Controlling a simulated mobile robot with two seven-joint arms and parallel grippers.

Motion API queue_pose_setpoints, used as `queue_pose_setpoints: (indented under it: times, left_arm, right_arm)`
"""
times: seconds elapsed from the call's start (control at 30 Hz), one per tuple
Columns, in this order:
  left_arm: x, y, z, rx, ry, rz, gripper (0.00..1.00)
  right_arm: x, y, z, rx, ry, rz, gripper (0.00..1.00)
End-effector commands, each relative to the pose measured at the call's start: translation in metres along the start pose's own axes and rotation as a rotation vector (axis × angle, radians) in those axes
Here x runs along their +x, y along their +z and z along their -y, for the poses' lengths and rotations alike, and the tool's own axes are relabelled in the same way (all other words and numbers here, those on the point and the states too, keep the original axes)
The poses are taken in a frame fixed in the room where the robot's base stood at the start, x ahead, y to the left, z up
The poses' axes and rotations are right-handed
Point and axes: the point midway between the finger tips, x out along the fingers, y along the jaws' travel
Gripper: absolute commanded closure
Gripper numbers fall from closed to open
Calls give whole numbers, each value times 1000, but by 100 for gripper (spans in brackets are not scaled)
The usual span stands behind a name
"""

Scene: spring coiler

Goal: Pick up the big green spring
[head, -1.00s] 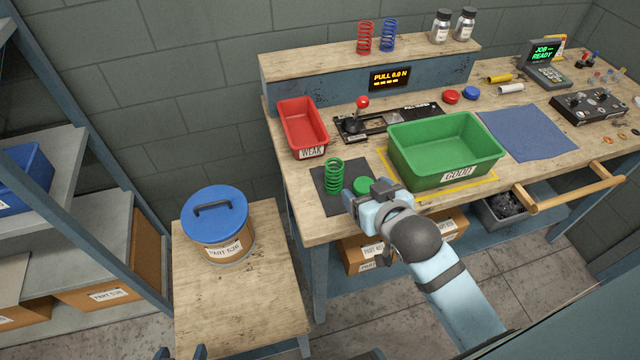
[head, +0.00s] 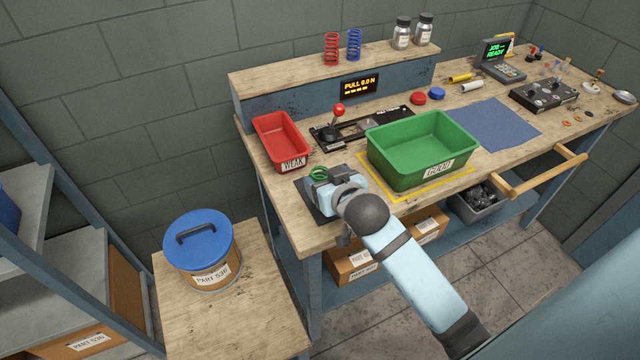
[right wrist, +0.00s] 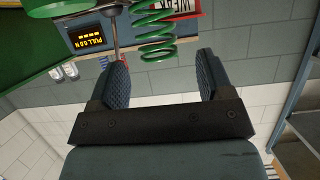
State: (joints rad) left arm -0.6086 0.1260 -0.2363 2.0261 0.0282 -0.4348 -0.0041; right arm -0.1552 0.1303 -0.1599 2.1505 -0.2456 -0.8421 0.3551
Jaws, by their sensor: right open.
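The big green spring (head: 318,173) stands on the dark mat (head: 312,205) at the left front of the bench. In the head view my right gripper hides its lower part. My right gripper (head: 322,182) is open and close to the spring. In the right wrist view its two fingers (right wrist: 162,72) are spread apart. The spring's coils (right wrist: 153,36) show there above and between the fingertips, and I see no contact with either finger. My left gripper is not in view.
The green GOOD bin (head: 415,150) stands just right of my gripper. The red WEAK bin (head: 280,140) and a lever device (head: 340,130) are behind the mat. A red and a blue spring (head: 354,44) stand on the back shelf. A lidded bucket (head: 200,240) is at lower left.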

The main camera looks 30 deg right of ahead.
Motion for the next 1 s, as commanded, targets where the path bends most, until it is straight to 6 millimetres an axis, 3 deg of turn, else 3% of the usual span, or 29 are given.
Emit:
queue_pose_setpoints:
  times: [0.17, 0.43, 0.77, 1.0]
  left_arm:
    - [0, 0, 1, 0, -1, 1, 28]
    - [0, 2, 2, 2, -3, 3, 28]
    - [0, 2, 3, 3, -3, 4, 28]
    - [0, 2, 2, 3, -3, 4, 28]
  right_arm:
    - [12, -1, 0, -1, 0, 0, 27]
    - [51, -3, -2, -1, 0, 0, 27]
    - [58, -3, -2, 0, -1, 1, 27]
    - [57, -3, -2, 0, 0, 1, 82]
